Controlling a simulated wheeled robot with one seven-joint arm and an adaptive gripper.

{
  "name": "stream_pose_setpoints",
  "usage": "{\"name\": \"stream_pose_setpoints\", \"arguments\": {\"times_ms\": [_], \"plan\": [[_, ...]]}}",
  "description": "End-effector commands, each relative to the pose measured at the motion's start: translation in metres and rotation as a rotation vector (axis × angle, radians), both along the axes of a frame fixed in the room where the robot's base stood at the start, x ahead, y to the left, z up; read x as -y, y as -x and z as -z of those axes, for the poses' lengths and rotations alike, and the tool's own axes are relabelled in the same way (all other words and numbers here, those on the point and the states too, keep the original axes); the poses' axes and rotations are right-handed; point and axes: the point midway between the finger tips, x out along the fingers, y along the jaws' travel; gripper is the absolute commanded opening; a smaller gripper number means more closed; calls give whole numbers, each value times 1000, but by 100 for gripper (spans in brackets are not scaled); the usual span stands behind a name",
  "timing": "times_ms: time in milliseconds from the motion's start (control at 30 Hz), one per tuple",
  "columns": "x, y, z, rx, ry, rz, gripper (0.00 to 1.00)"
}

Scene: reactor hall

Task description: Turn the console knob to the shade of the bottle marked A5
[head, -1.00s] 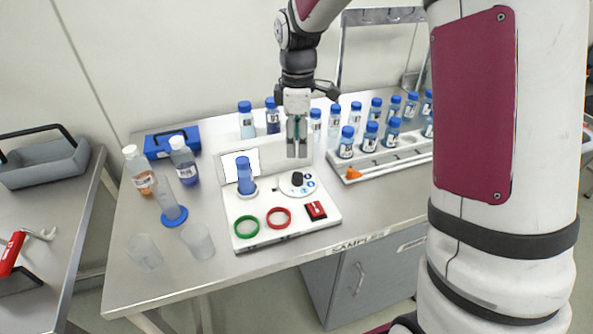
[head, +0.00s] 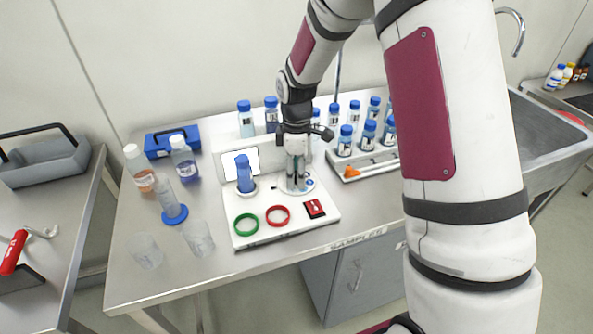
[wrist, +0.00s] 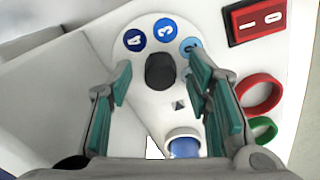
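The white console (head: 262,225) stands on the steel table. Its dial (wrist: 135,60) carries round blue marks in differing shades; 4, 3 and 2 show in the wrist view. The dark knob (wrist: 160,71) sits at the dial's middle. My gripper (head: 295,188) is low over the dial and hides the knob in the head view. In the wrist view my gripper (wrist: 160,84) is open, a finger on each side of the knob with gaps. A blue-capped bottle (head: 244,176) stands in the console's round seat. I cannot read any label as A5.
Blue-capped bottles (head: 344,145) stand in and behind a rack (head: 352,172) at right. A red switch (head: 314,209), green ring (head: 246,225) and red ring (head: 278,215) lie on the console. Beakers (head: 145,251) and a cylinder (head: 167,196) stand left.

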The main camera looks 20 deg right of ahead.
Motion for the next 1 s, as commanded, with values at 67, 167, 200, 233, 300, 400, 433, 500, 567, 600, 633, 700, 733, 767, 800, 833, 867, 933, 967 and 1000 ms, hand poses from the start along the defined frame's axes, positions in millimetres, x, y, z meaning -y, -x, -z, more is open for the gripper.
{"name": "stream_pose_setpoints", "arguments": {"times_ms": [67,167,200,233,300,400,433,500,567,600,633,700,733,767,800,833,867,933,967,1000], "plan": [[0,0,0,0,0,0,30],[0,0,0,0,0,0,7],[0,0,0,0,0,0,0],[0,0,0,0,0,0,0],[0,0,0,-1,0,0,0],[0,0,0,-1,0,4,0],[0,0,0,-1,0,7,0],[0,0,0,-1,1,19,0],[0,0,0,-1,1,34,0],[0,0,0,-1,1,50,0],[0,0,0,-1,1,62,0],[0,0,0,-1,1,99,0],[0,0,0,-1,0,118,0],[0,0,0,-1,0,138,0],[-1,0,0,-1,0,168,0],[-1,0,0,-2,0,191,0],[-1,0,0,-2,0,216,0],[0,0,0,-1,0,279,0],[0,0,0,-1,0,307,0],[0,0,0,-2,1,345,0]]}}
